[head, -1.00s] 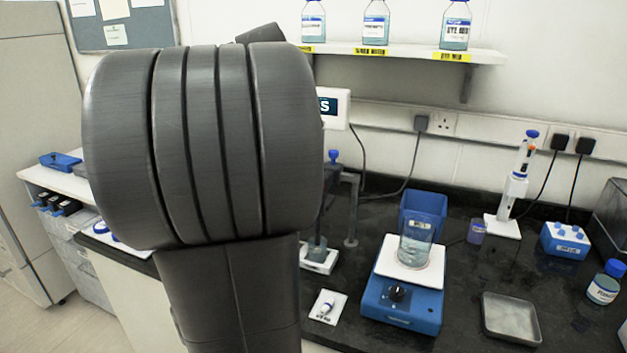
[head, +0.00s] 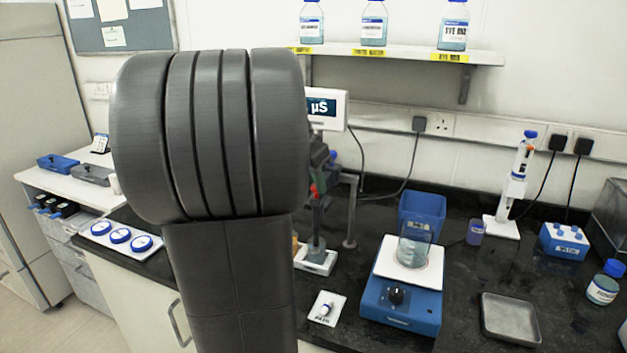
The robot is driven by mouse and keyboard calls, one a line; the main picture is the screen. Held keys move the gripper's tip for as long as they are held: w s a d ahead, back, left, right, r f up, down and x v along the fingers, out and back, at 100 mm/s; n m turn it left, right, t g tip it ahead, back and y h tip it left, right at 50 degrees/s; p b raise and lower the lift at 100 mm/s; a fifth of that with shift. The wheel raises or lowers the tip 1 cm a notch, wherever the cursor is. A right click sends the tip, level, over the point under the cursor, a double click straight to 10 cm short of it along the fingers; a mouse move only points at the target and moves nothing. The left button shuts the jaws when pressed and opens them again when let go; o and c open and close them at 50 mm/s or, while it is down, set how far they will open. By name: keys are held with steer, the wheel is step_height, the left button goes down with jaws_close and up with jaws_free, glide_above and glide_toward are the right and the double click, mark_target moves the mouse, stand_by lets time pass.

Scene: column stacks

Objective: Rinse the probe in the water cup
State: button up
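My own dark grey arm fills the left middle of the head view and hides much of the bench behind it. Dark parts with red and green spots (head: 318,185) show at its right edge; I cannot tell whether they belong to my gripper or to the probe stand. My gripper's fingers cannot be made out. A small grey-blue vessel (head: 317,250) stands on a white base beside the dark stand (head: 350,215). A larger glass beaker (head: 414,245) stands on the blue stirrer (head: 400,304). I cannot tell which vessel is the water cup, and no probe is clearly visible.
A meter (head: 322,109) reading "µS" stands behind the arm. Bottles stand on the shelf (head: 420,54). A white strip with round blue-rimmed pads (head: 120,236) lies left.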

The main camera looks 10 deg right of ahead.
jaws_close()
steer(key=shift+r+p, duration=2.35)
steer(key=shift+r, duration=0.85)
steer(key=o, duration=0.7)
jaws_free()
steer(key=v, duration=1.3)
steer(key=shift+a+r, duration=0.15)
steer(key=shift+r, duration=0.2)
steer(key=shift+f, duration=0.1)
